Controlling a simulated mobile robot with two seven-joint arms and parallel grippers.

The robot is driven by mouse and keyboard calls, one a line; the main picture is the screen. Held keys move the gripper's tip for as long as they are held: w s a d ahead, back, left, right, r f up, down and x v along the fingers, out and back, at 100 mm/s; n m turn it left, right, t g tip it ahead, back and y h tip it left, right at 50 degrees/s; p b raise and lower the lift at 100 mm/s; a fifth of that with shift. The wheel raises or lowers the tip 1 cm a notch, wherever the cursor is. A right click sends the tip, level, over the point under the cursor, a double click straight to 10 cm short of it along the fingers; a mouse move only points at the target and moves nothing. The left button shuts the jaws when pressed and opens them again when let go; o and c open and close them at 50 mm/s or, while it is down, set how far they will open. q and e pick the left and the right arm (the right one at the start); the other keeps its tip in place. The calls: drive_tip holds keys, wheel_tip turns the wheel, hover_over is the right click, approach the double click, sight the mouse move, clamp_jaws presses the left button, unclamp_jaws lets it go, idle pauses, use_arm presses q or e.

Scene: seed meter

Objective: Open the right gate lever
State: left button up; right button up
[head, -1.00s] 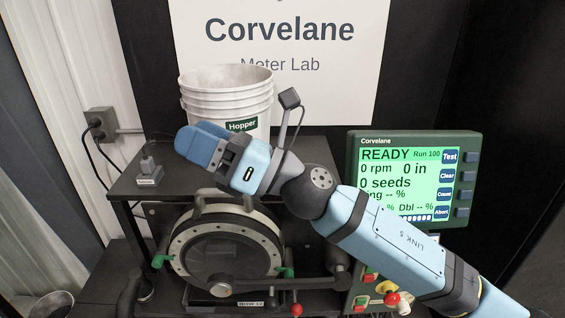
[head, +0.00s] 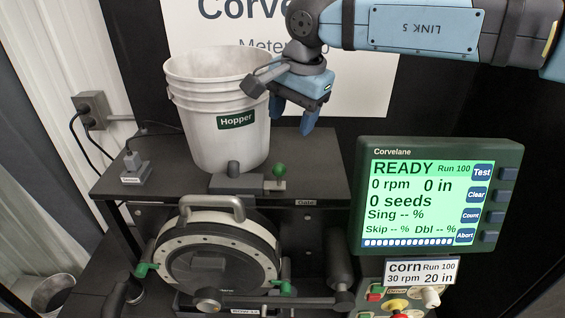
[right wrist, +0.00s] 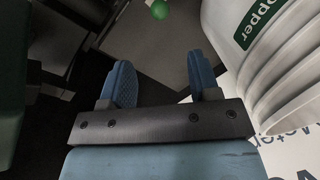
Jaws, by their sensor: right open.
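A gate lever with a round green knob (head: 279,170) stands on a grey slide block at the foot of the hopper bucket (head: 215,135), on the dark shelf. The knob also shows at the top of the right wrist view (right wrist: 160,9), ahead of the fingertips and between their lines. My right gripper (head: 293,118) is open and empty, fingers pointing down, above the knob and apart from it. Its two blue fingers are spread in the right wrist view (right wrist: 159,60). My left gripper is not in view.
The hopper stands close to the left of my right gripper. A monitor (head: 435,205) reading READY rises at the right. Below the shelf, the round seed meter (head: 222,262) has a top handle and green side latches. The shelf (head: 325,178) right of the knob is clear.

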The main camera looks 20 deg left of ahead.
sight(281, 164)
drive_tip(key=f+p, duration=0.1)
drive_tip(key=f, duration=0.3)
drive_tip(key=a+f+p, duration=0.1)
drive_tip(key=f, duration=0.2)
drive_tip(key=a+f+p, duration=0.1)
drive_tip(key=f, duration=0.3)
drive_tip(key=shift+w+a+f, duration=0.2)
drive_tip(key=shift+f, duration=0.15)
drive_tip(key=shift+a+f, duration=0.1)
drive_tip(key=shift+f, duration=0.6)
